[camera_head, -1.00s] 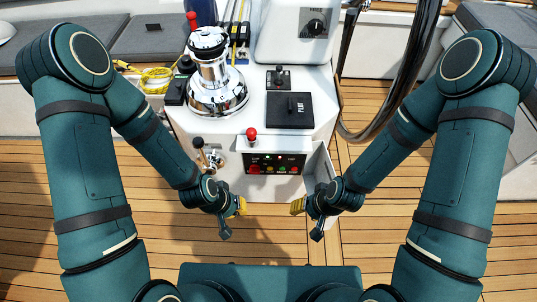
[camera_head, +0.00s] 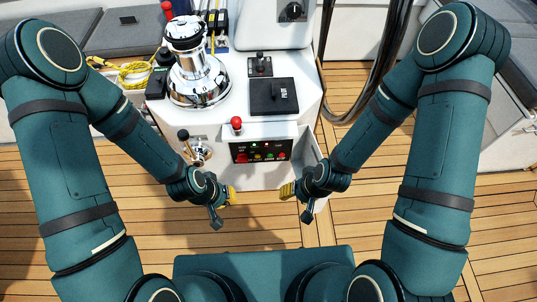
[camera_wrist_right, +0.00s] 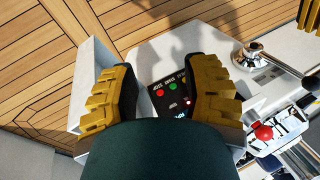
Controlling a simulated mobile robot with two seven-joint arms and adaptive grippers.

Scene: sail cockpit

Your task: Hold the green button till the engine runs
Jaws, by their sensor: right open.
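The black button panel (camera_head: 260,151) is on the front of the white console and carries a row of small coloured buttons. A green button (camera_head: 257,157) shows near its middle, small in this view. In the right wrist view, a green button (camera_wrist_right: 173,86) shows between the fingers, beside a red one. My right gripper (camera_head: 288,191) is open and empty, below and right of the panel; its yellow fingers (camera_wrist_right: 163,88) frame the panel in the wrist view. My left gripper (camera_head: 229,195) is below and left of the panel, apart from it; its opening is unclear.
A red-knobbed lever (camera_head: 236,124) stands just above the panel. Another lever (camera_head: 184,136) is left of it. A chrome winch (camera_head: 198,80) and a black pilot box (camera_head: 273,96) sit on the console top. The wooden deck (camera_head: 260,232) below the grippers is clear.

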